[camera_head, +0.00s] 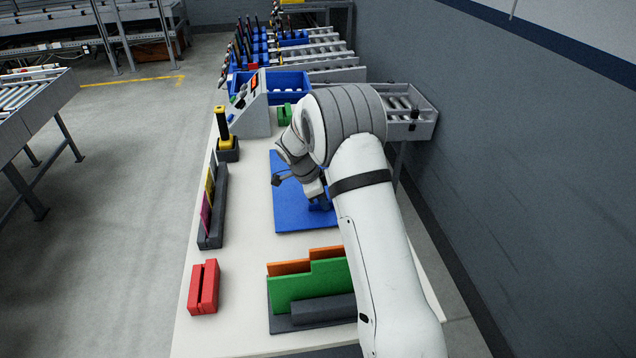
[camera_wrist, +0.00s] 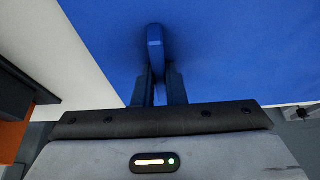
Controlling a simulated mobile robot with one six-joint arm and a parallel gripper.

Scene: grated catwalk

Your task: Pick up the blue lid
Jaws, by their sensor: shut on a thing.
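The blue lid (camera_head: 290,212) is a flat blue panel lying on the white table, partly hidden behind my arm in the head view. In the wrist view the lid (camera_wrist: 230,60) fills most of the upper picture. A blue raised handle (camera_wrist: 155,42) stands up from it. My gripper (camera_wrist: 155,80) is shut on this handle, with one dark finger on each side. In the head view the fingers are mostly hidden by my own arm, low over the lid. I cannot tell whether the lid touches the table all along its underside.
Green and orange panels (camera_head: 305,285) stand in a dark rack in front of the lid. A red slotted block (camera_head: 203,288) sits front left. A dark rack (camera_head: 212,215) with coloured plates lines the left edge. A grey control box (camera_head: 252,105) and blue bin (camera_head: 285,85) are behind.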

